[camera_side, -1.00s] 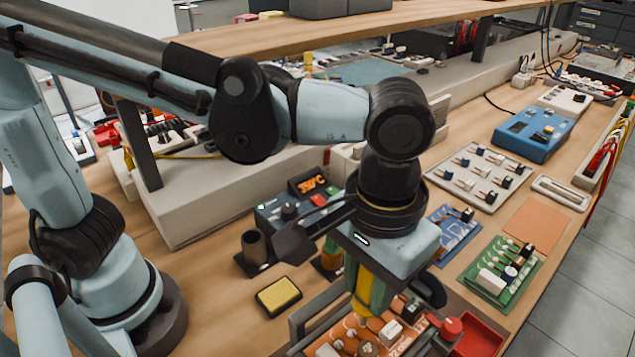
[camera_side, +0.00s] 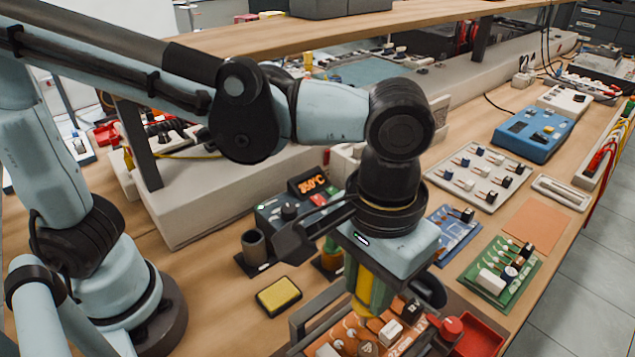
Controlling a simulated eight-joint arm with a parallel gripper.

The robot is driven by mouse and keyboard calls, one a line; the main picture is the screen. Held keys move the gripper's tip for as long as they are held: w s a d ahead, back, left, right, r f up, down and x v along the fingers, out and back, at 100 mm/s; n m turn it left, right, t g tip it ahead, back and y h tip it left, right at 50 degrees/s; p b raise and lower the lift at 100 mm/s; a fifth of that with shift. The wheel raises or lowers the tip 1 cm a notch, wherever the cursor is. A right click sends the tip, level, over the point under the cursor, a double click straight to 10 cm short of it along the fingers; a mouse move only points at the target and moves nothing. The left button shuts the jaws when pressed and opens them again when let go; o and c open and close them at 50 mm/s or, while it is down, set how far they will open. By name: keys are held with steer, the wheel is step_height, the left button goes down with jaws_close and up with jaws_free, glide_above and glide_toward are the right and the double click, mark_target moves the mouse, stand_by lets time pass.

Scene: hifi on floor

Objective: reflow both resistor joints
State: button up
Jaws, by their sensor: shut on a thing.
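My gripper (camera_side: 372,288) points down over the orange circuit board (camera_side: 325,347) at the bottom of the picture. It is shut on a yellow and green upright handle (camera_side: 364,284), which looks like the soldering iron. The iron's tip is not clear, so I cannot tell whether it touches a joint. The board sits in a grey frame and carries several small parts and round copper-coloured spots. I cannot pick out the resistor and its two joints for sure. The soldering station (camera_side: 270,215) stands behind to the left, its orange display (camera_side: 312,184) reading about 350°C.
A yellow sponge (camera_side: 278,296) and a dark cup (camera_side: 254,246) stand left of the board. A red tray (camera_side: 482,335) lies close on its right. A green board (camera_side: 500,272), a blue board (camera_side: 450,235) and a parts tray (camera_side: 478,175) lie farther right.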

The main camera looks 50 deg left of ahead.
stand_by(0.4)
steer(key=shift+r, duration=2.25)
steer(key=shift+f, duration=0.1)
steer(key=shift+w+f, duration=0.55)
steer(key=shift+f, duration=0.35)
steer(key=shift+w+f, duration=0.55)
steer(key=shift+f, duration=0.3)
steer(key=shift+f, duration=0.5)
stand_by(1.3)
steer(key=shift+r, duration=2.3)
